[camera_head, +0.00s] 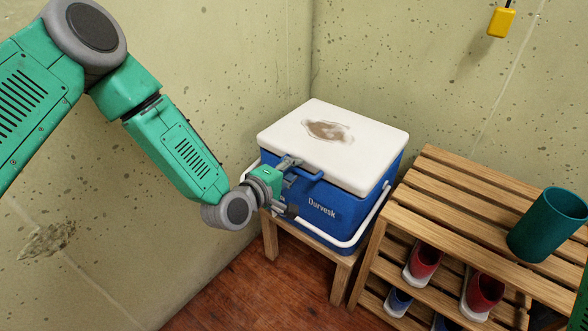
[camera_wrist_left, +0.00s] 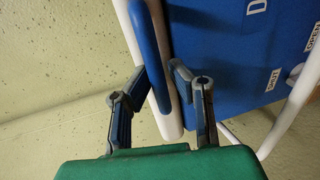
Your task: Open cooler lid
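A blue cooler (camera_head: 330,200) with a white lid (camera_head: 360,155) stands on a small wooden stand (camera_head: 341,282). The lid is down, with a brown stain on top. A blue handle (camera_head: 305,174) juts from its front edge. My left gripper (camera_head: 288,176) is at the left end of this handle. In the left wrist view, the handle (camera_wrist_left: 147,35) runs between the fingers of my left gripper (camera_wrist_left: 160,77), one finger on each side. I cannot tell whether they grip it or only surround it. My right gripper is not in view.
A slatted wooden rack (camera_head: 440,195) stands to the right of the cooler, with a teal cup (camera_head: 547,225) on top and shoes (camera_head: 423,262) below. Concrete walls are close behind and left. A white carrying bail (camera_head: 330,241) hangs across the cooler's front.

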